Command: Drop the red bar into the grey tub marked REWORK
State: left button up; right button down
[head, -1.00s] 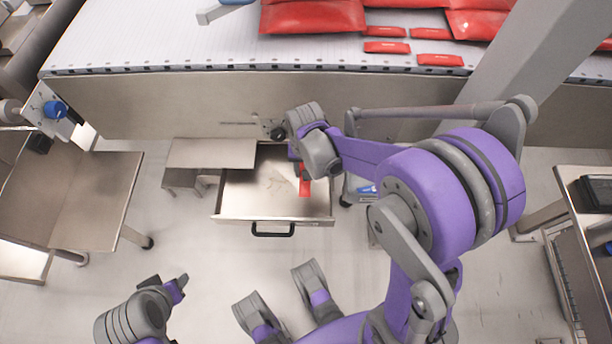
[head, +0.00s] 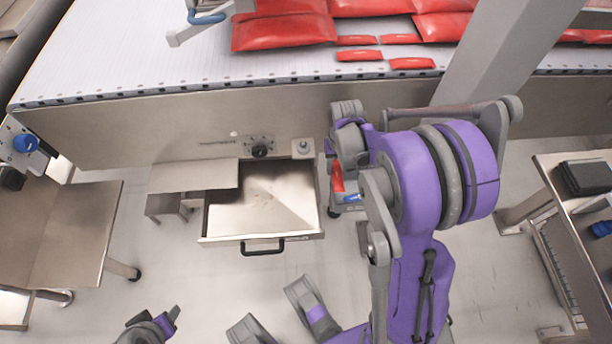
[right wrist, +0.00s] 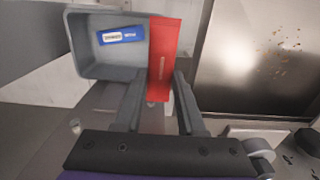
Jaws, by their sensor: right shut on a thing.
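The red bar (head: 337,177) is held by my right gripper (head: 338,158) in the head view, hanging down beside the open steel drawer. The right wrist view shows the bar (right wrist: 163,48) upright between the fingers of my right gripper (right wrist: 158,88). The label's writing is too small to read. In the head view the tub (head: 346,208) is partly hidden by my arm. My left gripper (head: 154,318) is low at the left, fingers apart, empty.
An open steel drawer (head: 225,225) with a black handle stands left of the tub. Behind is a conveyor (head: 150,65) with red packs (head: 285,30) and smaller red bars. A steel table (head: 60,235) stands left, a rack (head: 560,200) right.

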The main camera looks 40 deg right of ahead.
jog(key=s+d+f, duration=0.2)
jog(key=s+d, duration=0.1)
jog(key=d, duration=0.6)
jog(key=f+b, duration=0.5)
jog(key=shift+s+d+f, duration=0.1)
jog(key=shift+s+f, duration=0.05)
jog(key=shift+s, duration=0.05)
jog(key=shift+c, duration=2.1)
grip_release()
notch_tip(320, 180, up, 11)
jog(key=p, duration=0.3)
jog(key=shift+p, duration=0.3)
